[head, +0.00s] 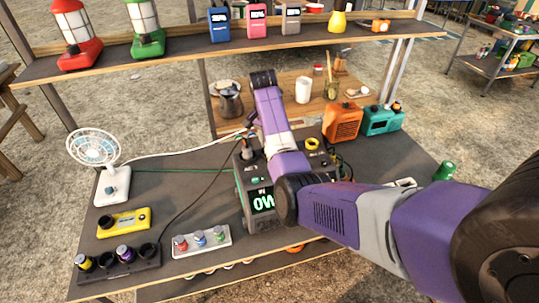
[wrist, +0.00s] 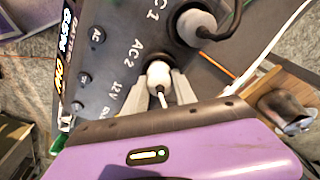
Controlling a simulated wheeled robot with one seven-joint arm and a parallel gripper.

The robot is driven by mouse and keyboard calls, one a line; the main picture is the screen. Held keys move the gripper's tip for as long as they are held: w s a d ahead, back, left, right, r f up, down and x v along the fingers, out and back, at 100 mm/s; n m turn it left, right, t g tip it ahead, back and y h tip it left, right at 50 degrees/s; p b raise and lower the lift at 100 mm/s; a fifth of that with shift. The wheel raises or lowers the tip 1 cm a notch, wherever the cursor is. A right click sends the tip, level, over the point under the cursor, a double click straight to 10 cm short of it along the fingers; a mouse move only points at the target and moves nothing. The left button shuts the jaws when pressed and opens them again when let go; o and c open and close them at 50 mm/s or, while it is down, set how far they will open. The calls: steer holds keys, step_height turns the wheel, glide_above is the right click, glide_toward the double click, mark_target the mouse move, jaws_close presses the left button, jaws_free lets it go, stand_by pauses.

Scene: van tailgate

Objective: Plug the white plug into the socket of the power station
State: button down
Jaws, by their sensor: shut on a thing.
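The power station (head: 243,203) is a dark box with a lit front display, standing on the middle of the tailgate table. In the wrist view, its top panel (wrist: 112,55) carries the labels AC2 and 12V and part of another. My gripper (wrist: 153,88) is shut on the white plug (wrist: 159,72), right at the panel beside the AC2 label. The plug's white cord runs back between the fingers. The plug hides the socket under it, so I cannot tell how deep it sits. In the head view my arm covers much of the station.
A pale plug (wrist: 196,26) with a black cable sits close by on the panel. A white fan (head: 112,185), a yellow device (head: 124,222) and a tray of small bottles (head: 201,241) stand to the left. An orange box (head: 342,122) stands right. A shelf (head: 190,47) hangs above.

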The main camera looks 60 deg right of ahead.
steer(key=c, duration=0.9)
jaws_free()
steer(key=shift+r, duration=0.1)
steer(key=r, duration=0.2)
steer(key=r+b, duration=0.1)
steer(key=r, duration=0.2)
steer(key=a+r, duration=0.1)
steer(key=r, duration=0.1)
steer(key=shift+a+r, duration=0.1)
steer(key=shift+r, duration=0.2)
